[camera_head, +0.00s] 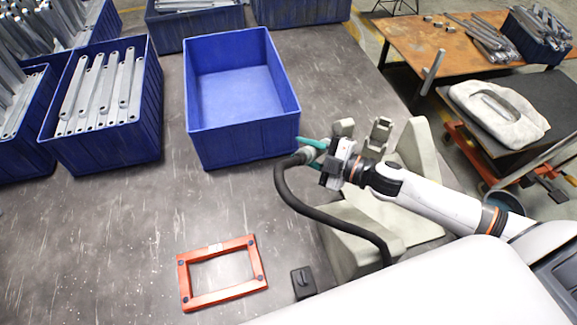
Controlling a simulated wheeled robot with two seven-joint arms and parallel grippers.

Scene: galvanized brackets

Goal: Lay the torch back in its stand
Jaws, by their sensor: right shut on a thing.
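My right gripper (314,154) reaches in from the right and is shut on the torch (302,155). Only a grey end of the torch shows between the teal fingers; its rest is hidden by the gripper. A thick black hose (325,216) loops down from it to the right. The torch is held just beyond the near right corner of the empty blue bin. The pale grey stand (358,248), with upright notched posts (380,132), is behind and below my right arm, which hides part of it. My left gripper is not in view.
The empty blue bin (247,146) stands close to the torch. Blue bins with metal brackets (102,92) fill the left. An orange-red frame (222,298) and a small black block (303,282) lie on the dark table. A brown side table (440,45) is at the upper right.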

